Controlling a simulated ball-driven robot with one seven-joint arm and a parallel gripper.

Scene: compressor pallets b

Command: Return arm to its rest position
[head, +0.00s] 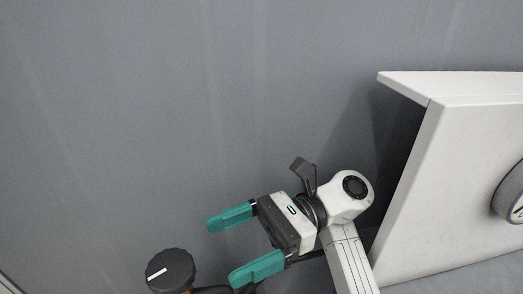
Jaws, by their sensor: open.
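My gripper (231,246) is in the lower middle of the head view. Its two teal fingers are spread apart and point left, with nothing between them. My white arm rises from the bottom edge behind the gripper and bends at a round joint. A black round knob (170,270) with a white mark sits at the lower left, left of the lower finger. A gap shows between the knob and the fingers in the picture; I cannot tell the depth between them.
A white box-like cabinet (445,175) with an overhanging top stands at the right, close to my arm in the picture. A round gauge (511,193) is cut off at the right edge. A plain grey surface (180,100) fills the background. The upper left is clear.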

